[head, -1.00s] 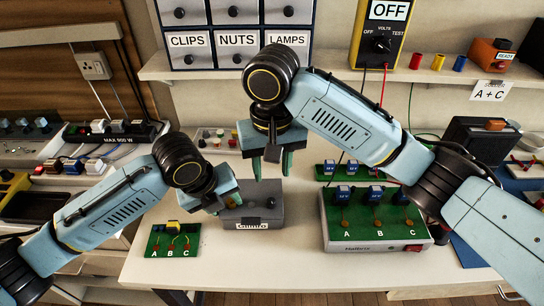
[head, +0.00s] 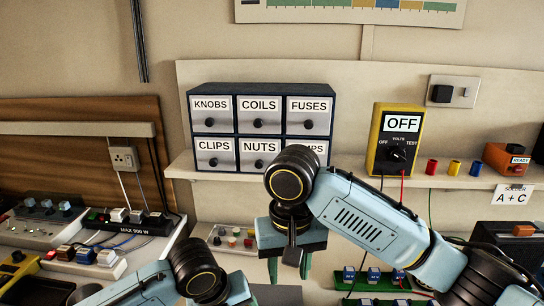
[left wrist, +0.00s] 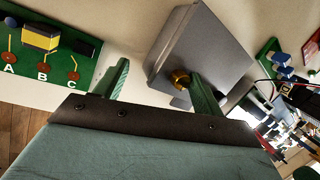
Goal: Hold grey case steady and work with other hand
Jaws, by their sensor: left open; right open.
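The grey case (left wrist: 212,50) shows in the left wrist view, tilted in the picture, with a brass knob (left wrist: 180,78) on its near side. In the head view only a strip of its top (head: 278,293) shows at the bottom edge. My left gripper (left wrist: 157,75) is open; one finger overlaps the case beside the knob, the other is left of the case. Contact cannot be told. My right gripper (head: 289,266) is open and empty, pointing down above the case in the head view.
A green board (left wrist: 48,48) marked A, B, C lies left of the case. A labelled drawer cabinet (head: 262,92) and a yellow meter (head: 394,118) reading OFF stand on the shelf behind. Another green board (head: 365,284) is at the lower right, partly behind my right arm.

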